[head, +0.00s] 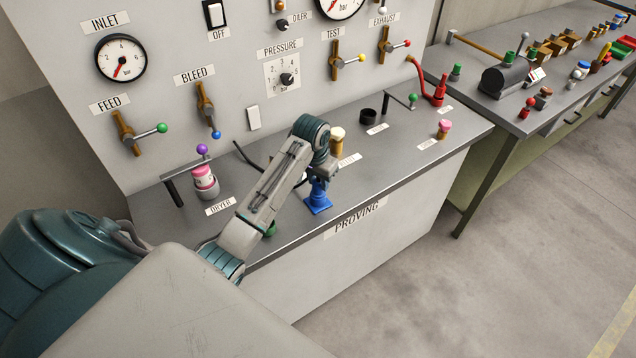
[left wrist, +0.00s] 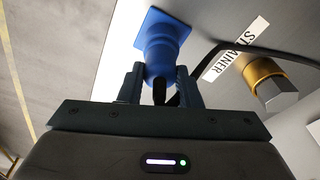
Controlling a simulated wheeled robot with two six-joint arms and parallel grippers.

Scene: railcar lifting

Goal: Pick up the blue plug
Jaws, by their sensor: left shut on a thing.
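The blue plug (head: 318,198) shows in the head view near the front edge of the grey bench, below my left gripper (head: 322,176). It has a round body and a flat square end. In the left wrist view the blue plug (left wrist: 162,45) lies between the two fingers of my left gripper (left wrist: 161,85), which is shut on it. A dark cable shows beside it. I cannot tell whether the square end touches the bench top. My right gripper is not in view.
A brass fitting with a pale cap (head: 337,139) stands just behind the gripper by the strainer label. A pink-topped dryer (head: 205,182) stands at left, a black ring (head: 368,116) at right. The panel (head: 235,60) with valve levers rises behind. The floor at right is clear.

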